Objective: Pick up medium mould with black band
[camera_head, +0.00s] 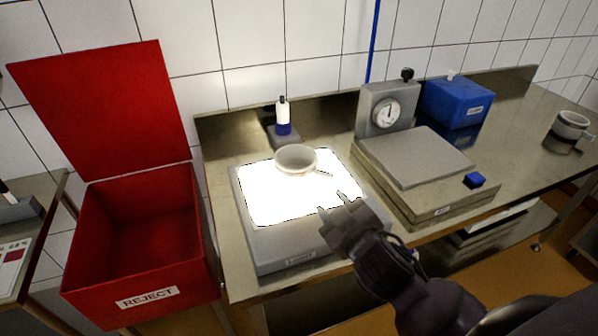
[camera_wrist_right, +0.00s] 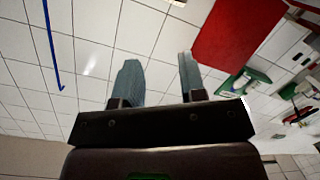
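A pale mould (camera_head: 568,127) with a dark band low on its side stands upright at the far right of the steel bench in the head view. Another pale round mould (camera_head: 296,159) sits on the lit light box (camera_head: 243,200); I cannot make out a band on it. My right gripper (camera_head: 330,202) is open and empty above the front right part of the light box, in front of that mould and apart from it. In the right wrist view its fingers (camera_wrist_right: 158,70) are spread with only tiled wall between them. My left gripper is out of view.
An open red reject bin (camera_head: 139,296) stands at the left. A scale with a dial (camera_head: 386,112) and flat platform (camera_head: 416,156) lies between the two moulds.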

